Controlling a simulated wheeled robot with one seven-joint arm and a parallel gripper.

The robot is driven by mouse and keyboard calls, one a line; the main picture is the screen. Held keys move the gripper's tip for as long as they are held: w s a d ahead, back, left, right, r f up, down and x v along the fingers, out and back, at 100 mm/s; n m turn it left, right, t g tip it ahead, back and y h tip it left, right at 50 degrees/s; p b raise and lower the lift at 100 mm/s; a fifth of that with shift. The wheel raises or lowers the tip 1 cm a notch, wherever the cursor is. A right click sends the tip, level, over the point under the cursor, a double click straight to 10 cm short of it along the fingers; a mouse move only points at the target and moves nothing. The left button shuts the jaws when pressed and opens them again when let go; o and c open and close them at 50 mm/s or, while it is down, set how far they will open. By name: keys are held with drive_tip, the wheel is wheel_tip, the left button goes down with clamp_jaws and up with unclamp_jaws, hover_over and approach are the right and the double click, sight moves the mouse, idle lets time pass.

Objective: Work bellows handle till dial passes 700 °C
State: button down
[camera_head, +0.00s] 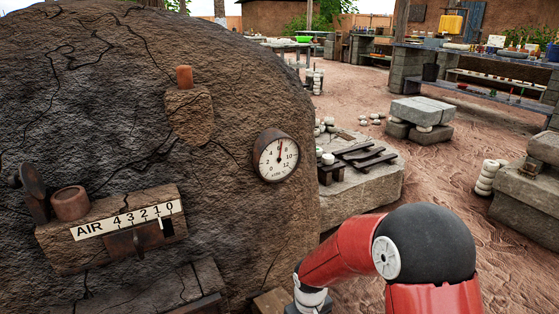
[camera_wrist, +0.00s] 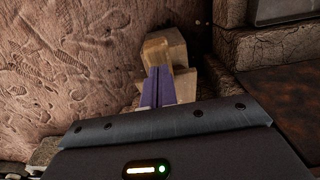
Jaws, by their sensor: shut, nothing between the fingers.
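The dial (camera_head: 277,156) is a round white gauge on the kiln (camera_head: 110,100). Its needle points almost straight up, slightly right, around the 6 to 8 marks; the exact reading is too small to tell. In the wrist view, my gripper (camera_wrist: 157,75) shows as two purple fingers, shut together and empty. A pale wooden piece (camera_wrist: 165,47), which may be the bellows handle, lies just beyond and beside the fingertips. I cannot tell whether they touch it. The gripper is out of the head view, below my red arm. The rest of the bellows cannot be made out.
A slider plate marked AIR (camera_head: 125,222) sits on the kiln's front ledge. A stone slab with dark bars (camera_head: 362,190) stands right of the kiln. Stone blocks (camera_head: 421,112) and workbenches (camera_head: 480,65) stand farther back. Sandy ground between them is mostly open.

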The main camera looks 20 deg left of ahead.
wheel_tip(320, 180, down, 7)
drive_tip(key=b, duration=0.4)
drive_tip(key=shift+r+b, duration=0.15)
drive_tip(key=shift+b, duration=0.15)
wheel_tip(320, 180, up, 8)
drive_tip(key=p, duration=0.5)
drive_tip(key=shift+p, duration=0.3)
drive_tip(key=shift+r, duration=0.1)
drive_tip(key=shift+f, duration=0.2)
wheel_tip(320, 180, down, 8)
drive_tip(key=b, duration=0.6)
drive_tip(key=shift+r, duration=0.2)
wheel_tip(320, 180, up, 8)
drive_tip(key=p, duration=0.5)
drive_tip(key=shift+p, duration=0.35)
drive_tip(key=shift+f, duration=0.15)
